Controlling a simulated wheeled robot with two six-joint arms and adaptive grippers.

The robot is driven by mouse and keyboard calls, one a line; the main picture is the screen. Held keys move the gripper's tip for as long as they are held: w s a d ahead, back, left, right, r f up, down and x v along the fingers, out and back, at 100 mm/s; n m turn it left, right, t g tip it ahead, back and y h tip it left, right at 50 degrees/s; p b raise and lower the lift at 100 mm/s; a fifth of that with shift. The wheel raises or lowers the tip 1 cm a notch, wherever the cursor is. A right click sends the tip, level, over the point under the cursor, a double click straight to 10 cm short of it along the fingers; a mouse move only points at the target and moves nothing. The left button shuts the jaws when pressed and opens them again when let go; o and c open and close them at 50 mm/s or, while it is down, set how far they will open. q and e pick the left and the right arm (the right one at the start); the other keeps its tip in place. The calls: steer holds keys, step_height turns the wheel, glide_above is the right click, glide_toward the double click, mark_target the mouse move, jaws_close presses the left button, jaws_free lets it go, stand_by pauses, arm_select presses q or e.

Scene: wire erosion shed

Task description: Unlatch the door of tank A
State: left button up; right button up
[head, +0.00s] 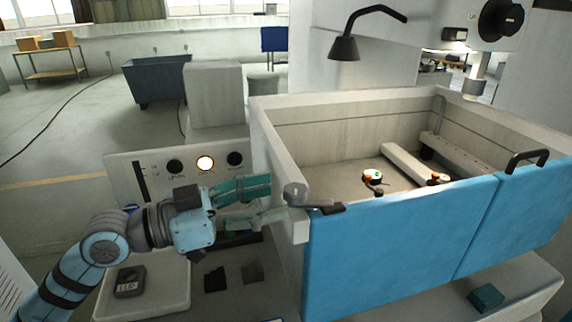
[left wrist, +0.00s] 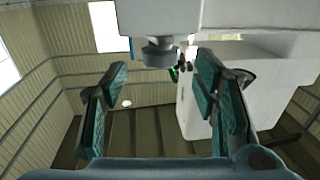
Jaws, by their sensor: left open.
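The tank door is a blue panel (head: 400,245) on the front of a pale, open-topped tank (head: 277,150); no letter A is legible. A grey latch with a rounded end (head: 297,194) sits at the door's upper left corner, beside a black piece (head: 332,209). The door appears closed. My left gripper (head: 275,199) is open, just left of the latch, its teal-padded fingers pointing at it. In the left wrist view my left gripper (left wrist: 162,75) has widely spread fingers, with a grey round part (left wrist: 158,53) beyond and between them. My right gripper is not in view.
A second blue panel (head: 520,215) with a black handle (head: 527,160) adjoins on the right. Small parts lie inside the tank near a pale bar (head: 408,164). A control panel with a lit button (head: 205,163) stands behind my left arm. A white tray (head: 172,290) is below it.

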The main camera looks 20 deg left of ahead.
mark_target(287, 191)
arm_select(q)
steer(key=p+x, duration=0.1)
steer(key=x, duration=0.3)
steer(key=shift+f, duration=0.1)
steer(key=c, duration=1.2)
